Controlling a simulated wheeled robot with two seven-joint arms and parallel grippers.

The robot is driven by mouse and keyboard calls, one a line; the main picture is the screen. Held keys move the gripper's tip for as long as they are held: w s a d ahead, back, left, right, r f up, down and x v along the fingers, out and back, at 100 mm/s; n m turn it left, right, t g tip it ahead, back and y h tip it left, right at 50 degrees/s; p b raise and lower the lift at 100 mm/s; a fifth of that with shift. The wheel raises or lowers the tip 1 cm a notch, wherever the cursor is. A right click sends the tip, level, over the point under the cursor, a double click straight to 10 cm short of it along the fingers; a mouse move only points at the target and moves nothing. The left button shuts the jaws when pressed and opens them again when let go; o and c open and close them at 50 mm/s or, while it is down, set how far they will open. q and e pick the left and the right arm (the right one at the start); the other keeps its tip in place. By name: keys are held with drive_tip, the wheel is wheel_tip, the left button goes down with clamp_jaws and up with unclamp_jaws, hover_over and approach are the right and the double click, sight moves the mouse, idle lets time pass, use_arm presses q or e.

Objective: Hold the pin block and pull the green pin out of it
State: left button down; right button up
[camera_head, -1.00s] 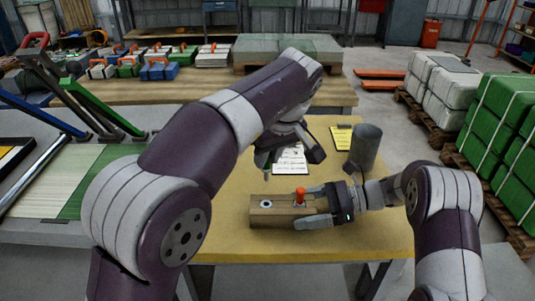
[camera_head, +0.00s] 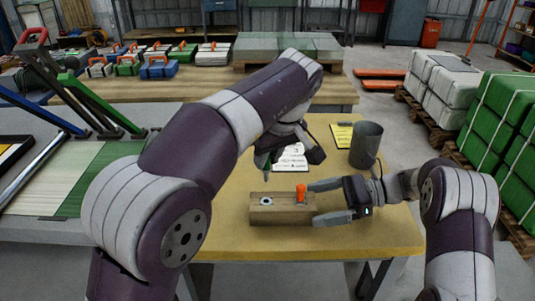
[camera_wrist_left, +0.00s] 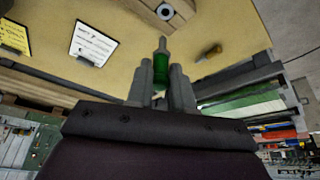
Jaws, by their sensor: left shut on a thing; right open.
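The wooden pin block (camera_head: 282,215) lies on the yellow table in the head view. An orange pin (camera_head: 301,194) stands in its right part, and an empty ringed hole (camera_head: 266,201) shows at its left. The ringed hole also shows at the top edge of the left wrist view (camera_wrist_left: 165,12). My left gripper (camera_wrist_left: 160,88) is shut on the green pin (camera_wrist_left: 161,68), whose grey tip points away from the fingers, clear of the block. My right gripper (camera_head: 314,204) is open at the block's right end, its fingers apart.
A grey cylinder (camera_head: 366,144) stands behind my right gripper. A clipboard with white paper (camera_head: 291,158) and a yellow sheet (camera_head: 342,136) lie farther back. The table (camera_head: 375,235) is bare at the front right.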

drive_tip(key=shift+b+v, duration=0.65)
drive_tip(key=shift+v, duration=2)
drive_tip(key=shift+s, duration=0.1)
